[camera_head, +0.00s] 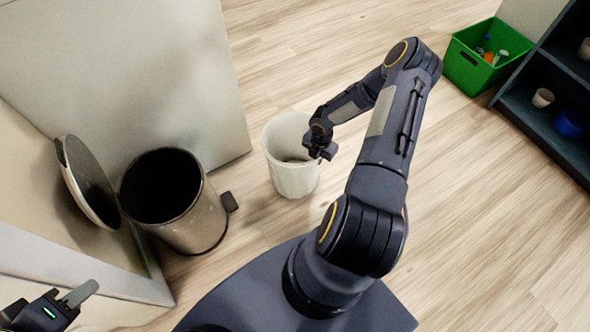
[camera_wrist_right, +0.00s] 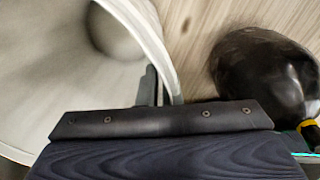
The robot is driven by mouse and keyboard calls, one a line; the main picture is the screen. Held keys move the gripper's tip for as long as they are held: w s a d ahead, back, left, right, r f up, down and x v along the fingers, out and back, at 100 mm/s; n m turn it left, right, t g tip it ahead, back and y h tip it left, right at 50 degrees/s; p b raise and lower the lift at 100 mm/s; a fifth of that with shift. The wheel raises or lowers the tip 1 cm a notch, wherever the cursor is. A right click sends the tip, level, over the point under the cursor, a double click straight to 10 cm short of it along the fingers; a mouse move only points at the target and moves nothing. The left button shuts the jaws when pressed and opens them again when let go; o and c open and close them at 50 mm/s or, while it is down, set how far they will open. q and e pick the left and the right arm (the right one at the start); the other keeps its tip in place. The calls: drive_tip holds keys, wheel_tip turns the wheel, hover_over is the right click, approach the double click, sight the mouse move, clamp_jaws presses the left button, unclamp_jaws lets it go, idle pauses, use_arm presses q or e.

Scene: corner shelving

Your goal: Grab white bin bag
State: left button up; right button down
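The white bin bag (camera_head: 292,180) appears as a white, open-topped, bin-shaped container on the floor. Its pale wall and curved rim (camera_wrist_right: 150,30) fill the left of the right wrist view. I cannot tell the bag apart from a bin under it. My right gripper (camera_head: 322,152) is at its right rim. In the right wrist view a thin grey finger (camera_wrist_right: 148,88) stands right beside the rim; whether the fingers are closed on it is unclear. My left gripper (camera_head: 68,298) is at the lower left of the head view, away from the bag; its opening is unclear.
A metal pedal bin (camera_head: 195,225) with its round lid (camera_head: 90,182) open stands left of the white bag, by a pale cabinet (camera_head: 130,70). A green crate (camera_head: 470,72) and dark shelving (camera_head: 525,112) are at the upper right. Wooden floor between is clear.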

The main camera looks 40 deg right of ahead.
drive_tip(key=shift+s+f, duration=0.1)
drive_tip(key=shift+s, duration=0.15)
